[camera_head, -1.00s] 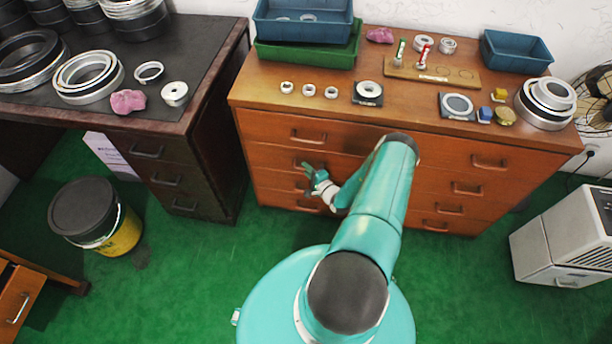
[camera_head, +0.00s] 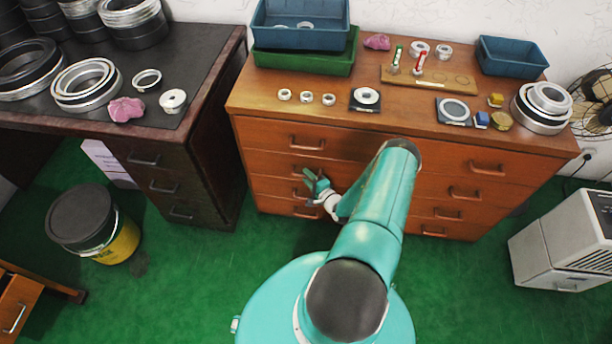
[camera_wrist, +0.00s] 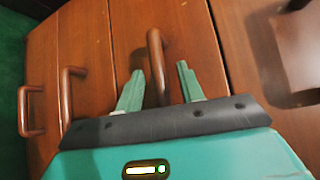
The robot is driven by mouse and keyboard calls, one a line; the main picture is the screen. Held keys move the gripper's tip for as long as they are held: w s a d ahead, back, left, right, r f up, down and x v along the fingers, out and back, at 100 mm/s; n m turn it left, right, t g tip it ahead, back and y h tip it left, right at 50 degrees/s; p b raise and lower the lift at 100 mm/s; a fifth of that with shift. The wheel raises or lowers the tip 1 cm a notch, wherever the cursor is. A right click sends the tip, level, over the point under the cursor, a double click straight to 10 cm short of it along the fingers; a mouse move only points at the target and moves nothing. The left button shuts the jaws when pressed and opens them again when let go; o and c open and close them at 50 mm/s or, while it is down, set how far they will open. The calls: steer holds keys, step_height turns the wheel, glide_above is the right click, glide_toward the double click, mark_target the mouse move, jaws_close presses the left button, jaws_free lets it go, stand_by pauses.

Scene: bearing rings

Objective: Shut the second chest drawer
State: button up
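The wooden chest (camera_head: 350,148) stands against the back wall with stacked drawers. Its second drawer (camera_head: 275,160) shows in the left column below the top drawer. No open interior shows, so it looks flush or nearly flush; I cannot tell if a small gap remains. My gripper (camera_head: 310,180) is in front of this drawer column. In the wrist view my gripper (camera_wrist: 161,78) has its two fingers apart, one on each side of a brown drawer handle (camera_wrist: 155,50), not clamped on it. Contact with the handle cannot be told.
Lower drawer handles (camera_wrist: 72,95) line up at left in the wrist view, and another handle (camera_wrist: 282,60) is at right. Rings and trays (camera_head: 300,65) stand on the chest top.

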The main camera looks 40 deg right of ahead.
steer(key=s+a+r, duration=0.1)
steer(key=s, duration=1)
steer(key=shift+s+a+r, duration=0.15)
steer(key=shift+s+r, duration=0.15)
steer(key=w+a+r+n+g+y, duration=0.3)
steer(key=w+a+r+n+y, duration=0.15)
steer(key=r, duration=0.55)
steer(key=w+a+r+n+g+y, duration=0.35)
steer(key=a+r, duration=0.25)
steer(key=r, duration=0.5)
steer(key=w+a+r+n+g+y, duration=0.2)
steer(key=w+a+r+n+y, duration=0.25)
steer(key=r, duration=0.55)
steer(key=s+a+r+n+g+h, duration=0.2)
steer(key=s+a+r+n+g, duration=0.1)
steer(key=a+r, duration=0.35)
steer(key=s+a+r+n+g+h, duration=0.2)
steer(key=s+a+r+n+g, duration=0.1)
steer(key=a+r, duration=0.4)
steer(key=s+a+r+n+t+h, duration=0.2)
steer(key=s+a+r+t+h, duration=0.2)
steer(key=s+r, duration=0.8)
step_height(320, 180, up, 2)
steer(key=shift+s+a+r+h, duration=0.1)
steer(key=shift+s+a+h, duration=0.1)
steer(key=shift+h, duration=1.05)
